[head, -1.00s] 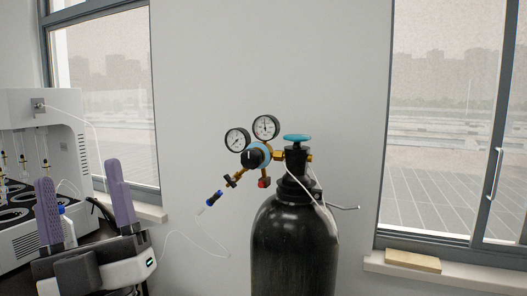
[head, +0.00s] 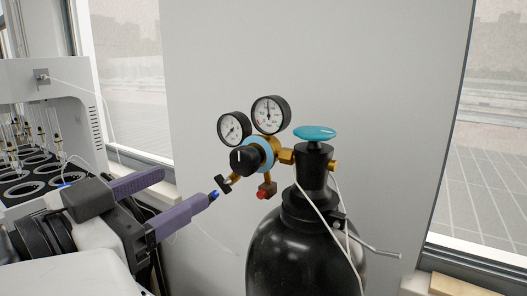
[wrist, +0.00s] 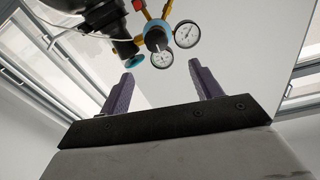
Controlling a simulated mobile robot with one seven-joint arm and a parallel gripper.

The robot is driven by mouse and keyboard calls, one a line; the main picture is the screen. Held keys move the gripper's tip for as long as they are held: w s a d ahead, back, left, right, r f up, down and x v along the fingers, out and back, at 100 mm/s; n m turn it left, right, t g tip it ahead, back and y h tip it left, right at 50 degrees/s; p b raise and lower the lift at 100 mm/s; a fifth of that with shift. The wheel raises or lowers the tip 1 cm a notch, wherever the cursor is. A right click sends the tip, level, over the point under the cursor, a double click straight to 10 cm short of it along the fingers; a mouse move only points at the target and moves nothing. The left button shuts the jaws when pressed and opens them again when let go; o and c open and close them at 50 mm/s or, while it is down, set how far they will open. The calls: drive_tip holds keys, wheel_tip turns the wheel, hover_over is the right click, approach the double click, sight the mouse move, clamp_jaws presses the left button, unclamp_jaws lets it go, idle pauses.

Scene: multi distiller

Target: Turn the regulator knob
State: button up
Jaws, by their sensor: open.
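The regulator knob (head: 244,159) is a black round knob with a white mark, in front of a light blue ring on the brass regulator. It faces left toward my gripper. In the wrist view the knob (wrist: 155,38) is beyond the fingertips, near the top centre. My gripper (head: 188,188) has purple fingers, spread open and empty, to the left of the knob and slightly lower. The fingers also show in the wrist view (wrist: 166,78). A visible gap separates the fingertips from the knob.
Two pressure gauges (head: 270,115) sit above the knob. A black gas cylinder (head: 300,250) with a teal valve handwheel (head: 314,133) stands to the right. A blue-tipped hose connector (head: 214,195) hangs near the lower finger. A white lab machine (head: 50,80) is at the left.

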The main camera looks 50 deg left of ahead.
sight(239, 165)
drive_tip(key=p+x, duration=0.1)
drive_tip(key=x, duration=0.3)
drive_tip(key=p+x, duration=0.2)
drive_tip(key=x, duration=0.2)
drive_tip(key=p+x, duration=0.1)
drive_tip(key=x, duration=0.3)
drive_tip(key=shift+w+d+f+p, duration=0.1)
drive_tip(key=shift+d+f+p, duration=0.1)
drive_tip(key=shift+f+p, duration=0.15)
drive_tip(key=shift+x, duration=0.75)
drive_tip(key=shift+c, duration=0.2)
drive_tip(key=c, duration=0.9)
drive_tip(key=shift+f, duration=0.1)
